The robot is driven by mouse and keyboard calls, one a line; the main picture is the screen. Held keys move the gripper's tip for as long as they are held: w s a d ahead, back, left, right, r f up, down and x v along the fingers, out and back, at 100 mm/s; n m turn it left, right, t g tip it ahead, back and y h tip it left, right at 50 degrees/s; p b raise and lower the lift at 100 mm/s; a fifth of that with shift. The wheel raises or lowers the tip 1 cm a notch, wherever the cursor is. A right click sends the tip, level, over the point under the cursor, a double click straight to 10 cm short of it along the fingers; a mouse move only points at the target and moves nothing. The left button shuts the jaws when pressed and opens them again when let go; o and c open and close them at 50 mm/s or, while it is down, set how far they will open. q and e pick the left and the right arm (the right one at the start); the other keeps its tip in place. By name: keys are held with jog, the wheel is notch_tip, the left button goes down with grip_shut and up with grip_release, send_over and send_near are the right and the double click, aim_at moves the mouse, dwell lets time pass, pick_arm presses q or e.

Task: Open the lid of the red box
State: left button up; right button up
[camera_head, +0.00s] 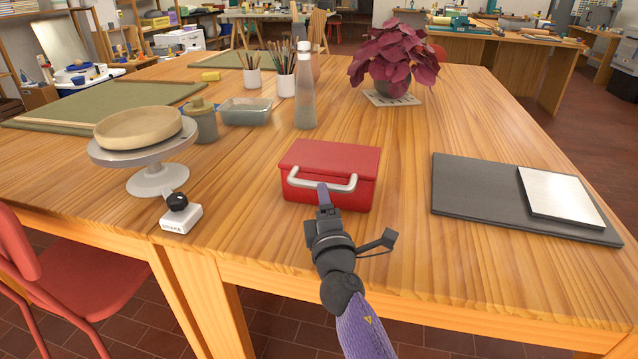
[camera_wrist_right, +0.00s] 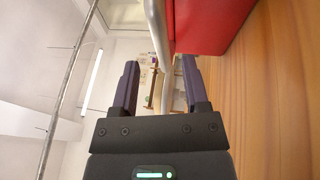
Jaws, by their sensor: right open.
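The red box (camera_head: 328,168) stands on the wooden table with its lid closed. A pale metal handle (camera_head: 303,183) runs along its front side. My right gripper (camera_head: 324,192) is at the front of the box, at the handle. In the right wrist view my right gripper (camera_wrist_right: 160,72) is open, and the handle (camera_wrist_right: 157,32) reaches down between its two fingers. I cannot tell whether the fingers touch it. The red box (camera_wrist_right: 208,22) shows at the top right there. My left gripper is not in view.
A glass bottle (camera_head: 305,95) and a plant (camera_head: 394,62) stand behind the box. A turntable (camera_head: 157,178) with a wooden bowl (camera_head: 138,128) and a small white device (camera_head: 181,219) are to the left. A dark board (camera_head: 475,190) lies to the right.

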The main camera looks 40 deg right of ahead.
aim_at(329, 163)
jog(key=shift+x, duration=2.35)
jog(key=shift+w+a+f, duration=0.1)
jog(key=shift+a+f, duration=0.05)
grip_shut()
